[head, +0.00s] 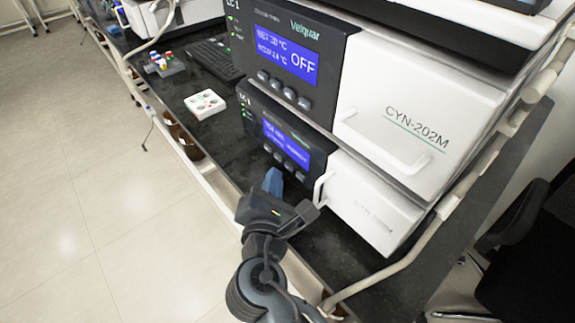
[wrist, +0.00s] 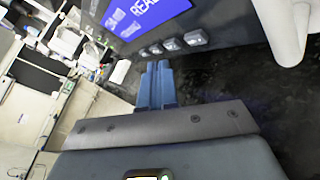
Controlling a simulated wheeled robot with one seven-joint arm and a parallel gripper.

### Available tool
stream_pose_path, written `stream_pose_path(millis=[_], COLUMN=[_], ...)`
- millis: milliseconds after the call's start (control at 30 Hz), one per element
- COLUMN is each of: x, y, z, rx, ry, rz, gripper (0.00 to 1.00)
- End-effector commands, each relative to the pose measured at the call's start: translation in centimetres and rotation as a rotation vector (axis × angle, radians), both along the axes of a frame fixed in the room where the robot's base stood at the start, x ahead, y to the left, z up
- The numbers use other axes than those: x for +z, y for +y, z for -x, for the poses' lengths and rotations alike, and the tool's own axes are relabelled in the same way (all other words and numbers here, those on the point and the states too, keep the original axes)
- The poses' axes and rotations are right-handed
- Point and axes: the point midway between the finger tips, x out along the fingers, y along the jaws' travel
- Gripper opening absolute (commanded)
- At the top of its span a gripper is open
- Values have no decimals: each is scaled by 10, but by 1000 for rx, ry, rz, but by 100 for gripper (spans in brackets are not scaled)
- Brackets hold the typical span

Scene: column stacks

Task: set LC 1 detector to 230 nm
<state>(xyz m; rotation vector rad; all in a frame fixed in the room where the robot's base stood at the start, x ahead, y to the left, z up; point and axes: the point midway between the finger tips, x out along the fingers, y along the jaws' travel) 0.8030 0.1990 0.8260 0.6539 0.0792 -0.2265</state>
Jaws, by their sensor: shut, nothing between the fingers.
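The lower module of the LC 1 stack (head: 284,139) has a dark front panel with a blue screen (head: 286,144) and a row of several small buttons (head: 285,162) below it. Its screen text is too small to read in the head view. In the wrist view the screen (wrist: 146,14) is cut off, with part of a word starting "REA", and the buttons (wrist: 172,44) show as a tilted row. My gripper (head: 273,178) is in front of this panel, just below the buttons. Its blue fingers (wrist: 157,76) are together and empty, pointing toward the buttons and apparently apart from them.
Above is the LC 1 oven module (head: 285,55), its screen reading OFF, with a white CYN-202M side. White handles (head: 372,145) stick out to the right of both panels. A white tray (head: 205,104), a vial rack (head: 163,65) and a keyboard (head: 216,58) lie on the dark bench.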

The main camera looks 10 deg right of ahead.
Motion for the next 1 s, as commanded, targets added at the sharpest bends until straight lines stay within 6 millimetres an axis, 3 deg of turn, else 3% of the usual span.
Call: stream_pose_path(millis=[1000], x=[0], y=[-7], z=[-5], rx=[0], ry=[0], rz=[0], gripper=[0])
